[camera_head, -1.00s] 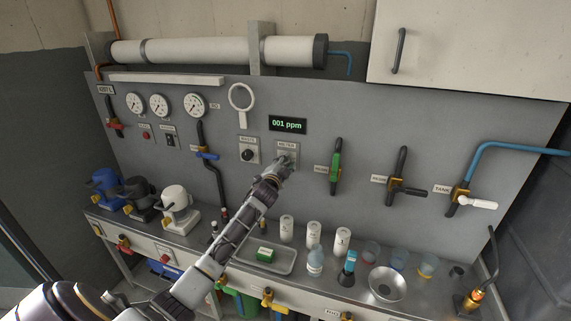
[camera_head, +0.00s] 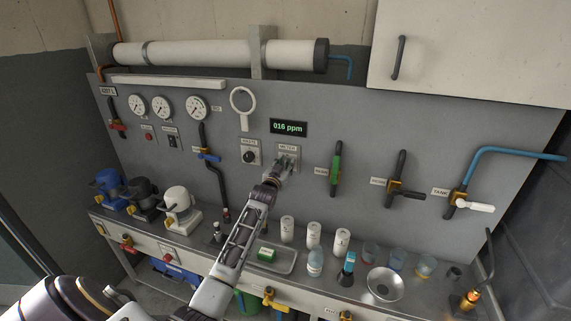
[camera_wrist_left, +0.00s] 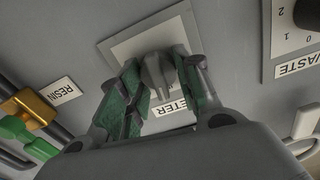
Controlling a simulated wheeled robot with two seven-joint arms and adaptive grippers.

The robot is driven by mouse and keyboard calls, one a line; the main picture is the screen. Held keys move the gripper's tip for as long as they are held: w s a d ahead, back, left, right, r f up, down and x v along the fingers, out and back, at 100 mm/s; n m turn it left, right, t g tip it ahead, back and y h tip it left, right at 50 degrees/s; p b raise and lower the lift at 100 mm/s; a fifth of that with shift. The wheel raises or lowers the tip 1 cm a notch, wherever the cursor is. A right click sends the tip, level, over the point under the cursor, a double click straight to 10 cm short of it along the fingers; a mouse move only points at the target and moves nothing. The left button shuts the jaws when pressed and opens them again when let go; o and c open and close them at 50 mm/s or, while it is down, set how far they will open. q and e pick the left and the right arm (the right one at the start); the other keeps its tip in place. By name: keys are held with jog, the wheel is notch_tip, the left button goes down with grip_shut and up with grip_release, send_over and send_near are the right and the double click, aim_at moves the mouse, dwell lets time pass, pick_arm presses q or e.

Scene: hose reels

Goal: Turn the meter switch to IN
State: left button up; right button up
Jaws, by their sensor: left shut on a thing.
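The meter switch is a grey knob (camera_wrist_left: 157,75) on a pale square plate (camera_wrist_left: 180,35), with a METER label partly hidden behind my fingers. In the head view the plate (camera_head: 288,153) sits on the grey wall panel under the display. My left gripper (camera_wrist_left: 160,92) is shut on the knob, with a green-padded finger on each side of it. In the head view my left gripper (camera_head: 279,168) covers most of the knob. The position marks on the meter plate are hidden or too small to read. The display (camera_head: 289,128) reads 016 ppm. My right gripper is not in view.
The waste switch (camera_head: 249,156) is close to the left of the meter plate. A green-handled resin valve (camera_head: 336,168) is to the right. Several bottles and cups stand on the bench (camera_head: 235,238) below, beside a tray (camera_head: 284,268).

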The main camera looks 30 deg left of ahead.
pick_arm(q)
jog(key=shift+n, duration=0.6)
jog(key=shift+f, duration=0.1)
jog(key=o, duration=1)
jog(key=shift+c, duration=0.2)
jog(key=shift+s, duration=0.2)
jog(key=v, duration=1.1)
jog(key=shift+s+d, duration=0.2)
jog(key=shift+s, duration=0.15)
